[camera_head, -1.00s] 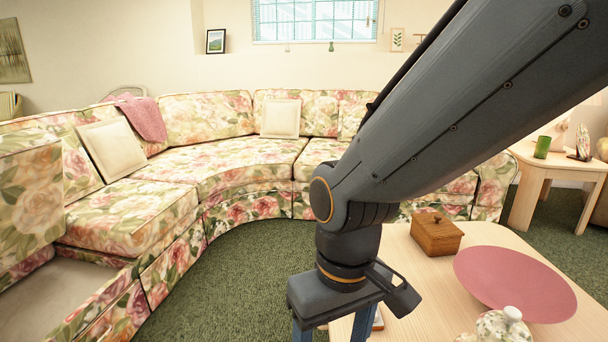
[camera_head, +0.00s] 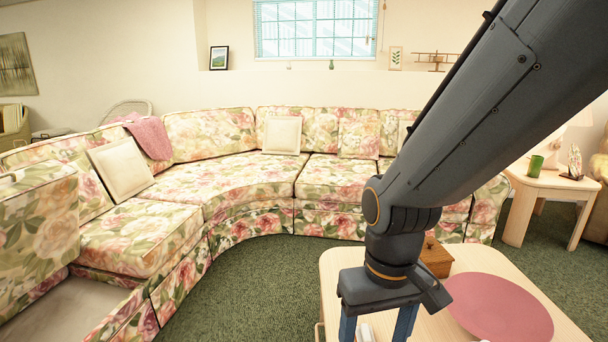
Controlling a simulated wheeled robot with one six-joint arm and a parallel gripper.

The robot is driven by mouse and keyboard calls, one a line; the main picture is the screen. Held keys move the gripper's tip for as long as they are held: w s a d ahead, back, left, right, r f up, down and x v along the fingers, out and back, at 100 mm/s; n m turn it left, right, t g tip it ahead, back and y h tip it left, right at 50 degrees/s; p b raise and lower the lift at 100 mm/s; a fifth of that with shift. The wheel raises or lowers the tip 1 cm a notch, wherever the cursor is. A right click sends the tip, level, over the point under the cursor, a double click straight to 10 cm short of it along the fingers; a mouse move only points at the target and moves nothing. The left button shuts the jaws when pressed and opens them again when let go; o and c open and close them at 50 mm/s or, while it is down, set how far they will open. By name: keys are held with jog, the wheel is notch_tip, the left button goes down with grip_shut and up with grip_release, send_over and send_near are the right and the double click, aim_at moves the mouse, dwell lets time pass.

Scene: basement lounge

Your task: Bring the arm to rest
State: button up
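My gripper (camera_head: 378,334) hangs from my arm at the lower right, pointing down over the left part of a light wooden table (camera_head: 335,262). Two blue fingers show with a gap between them, and their tips are cut off by the bottom edge of the view. Whether anything is between the tips is hidden. A small white thing (camera_head: 366,332) shows on the table near the fingers. A wooden box (camera_head: 436,258) is partly hidden behind the gripper, and a pink round dish (camera_head: 500,308) lies to the right of it.
A curved floral sofa (camera_head: 240,180) with cream cushions (camera_head: 121,167) and a pink throw (camera_head: 150,136) runs along the wall. A side table (camera_head: 550,183) with a green cup (camera_head: 535,164) stands at the right. Green carpet (camera_head: 255,280) is clear left of the table.

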jog(key=s+d+r+m+p, duration=0.1)
jog(key=d+r+m+p, duration=0.1)
jog(key=d+r+p, duration=0.6)
jog(key=shift+s+r+m+p, duration=0.3)
jog(key=shift+r+p, duration=0.4)
jog(key=shift+p, duration=0.55)
